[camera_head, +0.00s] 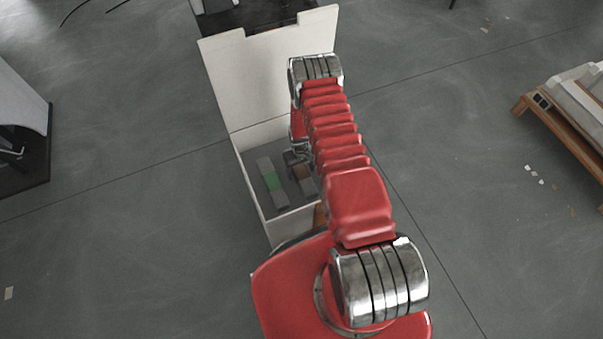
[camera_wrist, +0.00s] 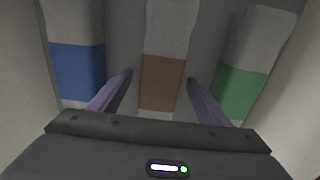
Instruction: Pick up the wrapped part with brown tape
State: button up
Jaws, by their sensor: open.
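The wrapped part with brown tape (camera_wrist: 162,82) is a pale grey block with a brown band, in the middle of the wrist view. My gripper (camera_wrist: 158,80) is open, with one finger on each side of this part as seen from the wrist. I cannot tell whether the fingers are level with it or above it. In the head view the brown-taped part (camera_head: 303,173) shows partly beside my gripper (camera_head: 294,158), and my arm hides some of it. The part lies in a white box (camera_head: 254,192).
A part with blue tape (camera_wrist: 77,72) lies left of it in the wrist view and one with green tape (camera_wrist: 238,92) lies right. The green-taped part also shows in the head view (camera_head: 271,182). Box walls stand close around. A pallet (camera_head: 562,115) lies at the right.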

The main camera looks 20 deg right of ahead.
aim_at(301, 170)
jog(key=shift+c, duration=0.2)
jog(key=c, duration=1.6)
jog(key=shift+o, duration=0.2)
jog(key=shift+r, duration=0.1)
jog(key=shift+r, duration=4.95)
